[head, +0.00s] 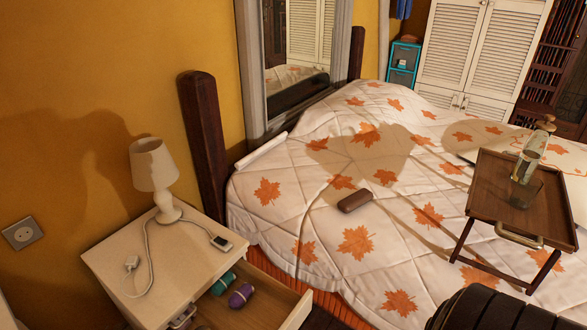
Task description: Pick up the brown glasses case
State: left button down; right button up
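The brown glasses case (355,200) lies closed on the maple-leaf quilt, near the middle of the head view and towards the bedside edge of the bed. Nothing covers it and nothing touches it except the quilt under it. Neither of my grippers is in the head view.
A white nightstand (112,257) with a lamp (153,167) stands left of the bed. Its open drawer (272,301) holds teal and purple rounded items. A wooden bed tray (493,193) with glassware stands on the right. The quilt (290,215) around the case is clear.

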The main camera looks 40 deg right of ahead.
aim_at(347, 204)
jog(key=l+z, duration=0.2)
jog(key=z, duration=0.8)
